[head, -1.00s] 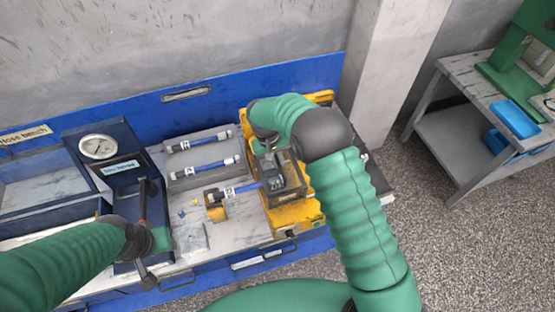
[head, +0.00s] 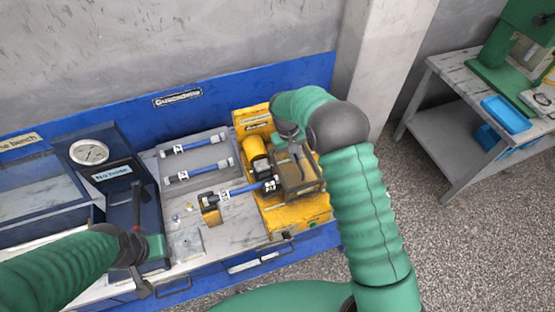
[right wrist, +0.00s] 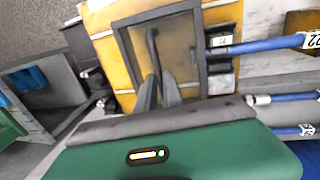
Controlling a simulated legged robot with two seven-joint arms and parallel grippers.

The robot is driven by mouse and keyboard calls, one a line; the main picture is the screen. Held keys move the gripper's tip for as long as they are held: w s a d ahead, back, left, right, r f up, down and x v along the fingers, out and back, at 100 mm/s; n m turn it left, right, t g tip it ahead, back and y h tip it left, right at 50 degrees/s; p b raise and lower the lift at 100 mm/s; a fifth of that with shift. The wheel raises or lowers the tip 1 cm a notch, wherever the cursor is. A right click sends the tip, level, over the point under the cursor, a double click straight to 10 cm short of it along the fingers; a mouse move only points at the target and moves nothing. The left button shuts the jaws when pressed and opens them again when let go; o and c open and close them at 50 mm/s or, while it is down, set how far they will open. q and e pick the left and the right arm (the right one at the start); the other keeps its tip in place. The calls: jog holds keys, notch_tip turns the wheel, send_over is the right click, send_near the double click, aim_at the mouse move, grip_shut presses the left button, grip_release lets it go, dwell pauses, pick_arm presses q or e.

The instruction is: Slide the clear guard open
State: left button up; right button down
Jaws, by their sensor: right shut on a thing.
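The clear guard (head: 300,181) is a dark-framed transparent box on the right part of the yellow motor unit (head: 305,217). A yellow cylinder (head: 256,156) and a blue hose's dark end fitting stand uncovered to its left. My right gripper (head: 290,140) is at the guard's back edge. In the right wrist view the gripper's fingers (right wrist: 160,90) are closed on the guard's dark bent handle (right wrist: 152,45), in front of the framed clear panel (right wrist: 178,50).
Two blue hoses lie in a grey tray (head: 216,158) at the middle back. A third blue hose (head: 232,192) runs from a small yellow block (head: 211,216) to the motor unit. A gauge (head: 89,152) stands left. A side table (head: 455,75) is at right.

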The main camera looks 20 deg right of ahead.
jog(key=d, duration=0.8)
jog(key=shift+w, duration=0.1)
jog(key=c, duration=1.5)
grip_release()
jog(key=shift+r+b, duration=0.1)
jog(key=shift+b, duration=0.2)
jog(key=shift+a+r, duration=0.1)
jog(key=a+r+b, duration=0.1)
jog(key=r, duration=0.4)
jog(key=a+r+b, duration=0.1)
jog(key=r, duration=0.5)
jog(key=a+r+b, duration=0.1)
jog(key=r, duration=0.4)
jog(key=shift+a+r, duration=0.1)
jog(key=shift+r, duration=0.05)
